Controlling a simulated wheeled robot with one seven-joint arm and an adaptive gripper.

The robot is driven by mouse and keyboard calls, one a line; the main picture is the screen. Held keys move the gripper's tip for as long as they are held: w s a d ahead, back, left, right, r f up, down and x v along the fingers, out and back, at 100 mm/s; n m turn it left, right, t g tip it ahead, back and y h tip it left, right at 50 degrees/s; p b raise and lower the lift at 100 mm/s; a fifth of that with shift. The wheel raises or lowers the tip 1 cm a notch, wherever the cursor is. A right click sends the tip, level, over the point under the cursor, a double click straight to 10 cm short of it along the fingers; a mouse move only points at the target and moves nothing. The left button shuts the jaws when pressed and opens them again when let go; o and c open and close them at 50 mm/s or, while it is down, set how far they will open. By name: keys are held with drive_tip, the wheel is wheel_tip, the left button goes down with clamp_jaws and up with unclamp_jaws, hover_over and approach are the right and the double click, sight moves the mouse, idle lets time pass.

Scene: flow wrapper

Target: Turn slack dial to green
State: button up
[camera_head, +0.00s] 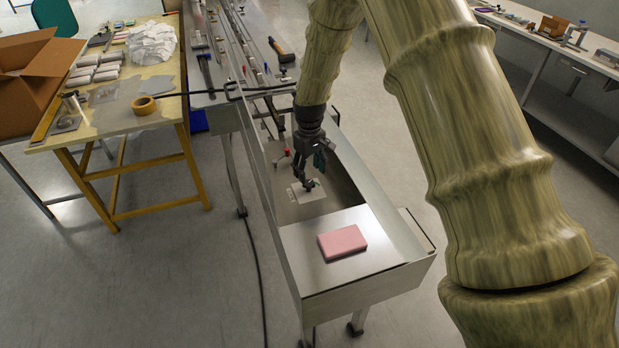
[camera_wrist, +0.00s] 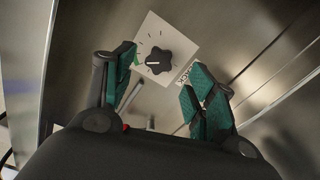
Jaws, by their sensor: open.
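The slack dial (camera_wrist: 158,61) is a black lobed knob on a white square plate (camera_wrist: 178,30) with black tick marks, fixed inside a steel trough. A green mark (camera_wrist: 137,60) shows at the left of the knob, partly beside my left finger. A pale line on the knob appears to point left, toward the green side. My gripper (camera_wrist: 165,78) is open, its teal-padded fingers on either side of the knob in the picture. I cannot tell whether they touch it. In the head view my gripper (camera_head: 312,168) hangs down into the trough just above the plate (camera_head: 303,193).
A pink block (camera_head: 342,242) lies on the trough's near end. The trough's steel walls (camera_head: 370,190) stand close around my gripper. A red-tipped lever (camera_head: 286,153) is just left of it. A hammer (camera_head: 281,51) lies farther back. A wooden table (camera_head: 170,85) stands at left.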

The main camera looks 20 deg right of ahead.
sight(309, 184)
wheel_tip(309, 184, up, 7)
idle(0.3)
drive_tip(key=shift+f, duration=0.1)
idle(0.4)
